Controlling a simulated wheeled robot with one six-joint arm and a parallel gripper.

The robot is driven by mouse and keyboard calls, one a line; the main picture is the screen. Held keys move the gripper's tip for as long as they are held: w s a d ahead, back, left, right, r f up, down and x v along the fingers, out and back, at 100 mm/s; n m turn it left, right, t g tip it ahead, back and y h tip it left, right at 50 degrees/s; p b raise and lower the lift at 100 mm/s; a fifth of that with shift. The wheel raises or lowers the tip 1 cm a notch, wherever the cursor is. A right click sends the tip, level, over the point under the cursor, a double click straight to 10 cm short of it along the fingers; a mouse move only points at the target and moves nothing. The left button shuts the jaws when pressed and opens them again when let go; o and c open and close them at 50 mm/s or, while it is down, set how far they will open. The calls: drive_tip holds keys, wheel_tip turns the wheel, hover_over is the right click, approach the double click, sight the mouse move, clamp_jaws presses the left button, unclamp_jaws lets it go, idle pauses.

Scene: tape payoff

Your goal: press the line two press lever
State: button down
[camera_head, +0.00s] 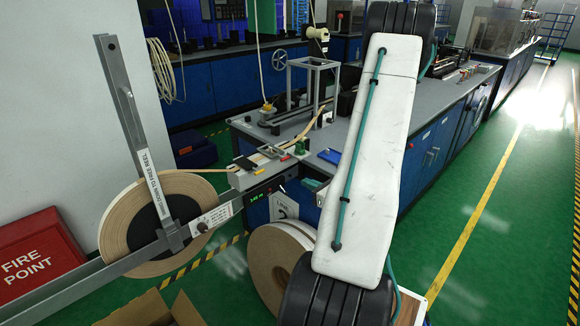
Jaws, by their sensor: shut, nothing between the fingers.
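A grey upright lever (128,115) with a label along it stands at the left, beside a large tape reel (118,222). The label seems to read "push down to free reel". A grey bar (70,290) runs across the reel from the lower left toward the bench. I cannot tell for sure which part is the line two press lever. My white arm link fills the middle right and hides part of the bench. My gripper is not visible.
The near bench (425,105) carries a metal frame, tape and small fixtures. A second reel (275,265) stands below the sign. A red fire point box (38,260) is at lower left, an open cardboard box (150,308) at the bottom. Green floor is clear at right.

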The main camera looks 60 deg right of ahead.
drive_tip(key=shift+w+d, duration=0.1)
idle(0.3)
drive_tip(key=w, duration=0.3)
drive_tip(key=w+d+r, duration=0.1)
drive_tip(key=w, duration=0.2)
drive_tip(key=w+d, duration=0.1)
drive_tip(key=w, duration=0.2)
drive_tip(key=shift+r, duration=0.3)
drive_tip(key=shift+s+a+r, duration=0.1)
drive_tip(key=shift+a+r, duration=0.05)
drive_tip(key=shift+r, duration=0.4)
drive_tip(key=shift+r, duration=0.1)
